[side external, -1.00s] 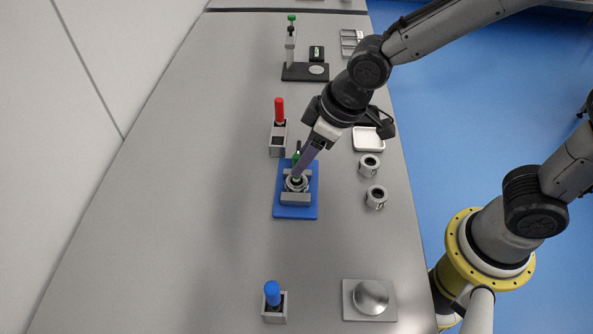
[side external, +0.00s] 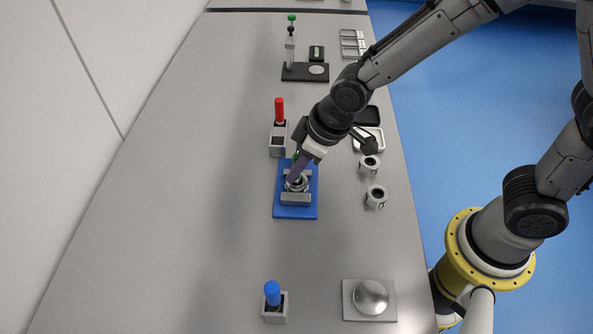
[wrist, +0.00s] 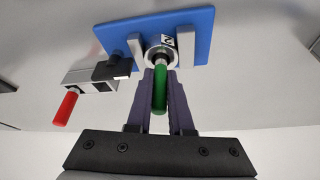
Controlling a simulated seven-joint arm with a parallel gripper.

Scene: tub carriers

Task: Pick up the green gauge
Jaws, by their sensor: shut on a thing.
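The green gauge (wrist: 160,90) shows in the wrist view as a green handle with a metal neck, its far end at a round metal ring part (wrist: 160,55). The ring part sits between two grey blocks on a blue base (side external: 283,208). My gripper (wrist: 160,78) is shut on the green handle, with a purple finger on each side. In the side view my gripper (side external: 293,180) reaches down at a slant over the blue base and hides most of the gauge. I cannot tell whether the gauge's tip is inside the ring part.
A red-handled gauge (side external: 279,110) stands in a grey holder behind the blue base. A blue-handled gauge (side external: 272,293) stands in front. Two loose ring parts (side external: 376,197) and a metal dome (side external: 370,297) are at right. The left of the table is clear.

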